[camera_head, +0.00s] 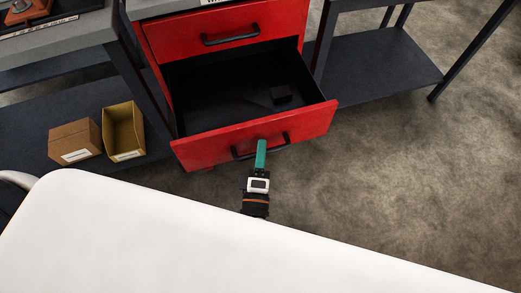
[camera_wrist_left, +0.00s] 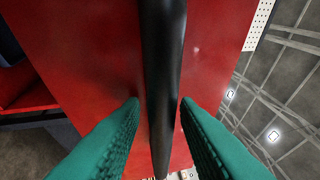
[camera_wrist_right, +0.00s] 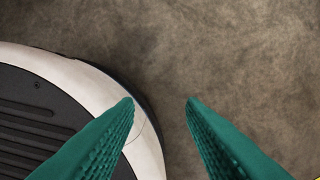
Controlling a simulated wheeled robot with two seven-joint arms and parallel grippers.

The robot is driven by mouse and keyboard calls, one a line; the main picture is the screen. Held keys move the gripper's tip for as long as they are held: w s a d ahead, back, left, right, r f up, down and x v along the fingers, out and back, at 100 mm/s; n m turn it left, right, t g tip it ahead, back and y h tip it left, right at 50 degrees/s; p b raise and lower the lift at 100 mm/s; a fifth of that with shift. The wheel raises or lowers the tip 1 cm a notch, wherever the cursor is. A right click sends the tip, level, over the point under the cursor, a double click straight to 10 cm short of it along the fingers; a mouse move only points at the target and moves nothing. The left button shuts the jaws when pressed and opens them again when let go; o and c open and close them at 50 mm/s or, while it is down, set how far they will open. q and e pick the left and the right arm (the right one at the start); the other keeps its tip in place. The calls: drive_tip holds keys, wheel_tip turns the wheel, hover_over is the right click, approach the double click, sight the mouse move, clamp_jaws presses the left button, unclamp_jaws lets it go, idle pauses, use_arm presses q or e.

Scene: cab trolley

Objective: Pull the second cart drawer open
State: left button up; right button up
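The red cart's second drawer (camera_head: 255,137) stands pulled out below the closed top drawer (camera_head: 225,30). My left gripper (camera_head: 261,146) is at the black handle (camera_head: 242,155) on the drawer's front. In the left wrist view the green fingers (camera_wrist_left: 160,108) lie on both sides of the handle (camera_wrist_left: 163,60), close against it, and look shut on it. The right gripper (camera_wrist_right: 160,105) shows only in its own wrist view. It is open and empty, above the floor beside my base.
A dark shelf (camera_head: 375,72) stands to the right of the cart. At the left, a lower shelf (camera_head: 40,125) holds a closed cardboard box (camera_head: 75,142) and an open bin (camera_head: 123,130). Bare floor (camera_head: 400,170) lies to the right.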

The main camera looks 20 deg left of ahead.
use_arm(q)
drive_tip(key=shift+o, duration=0.2)
drive_tip(key=shift+s, duration=0.1)
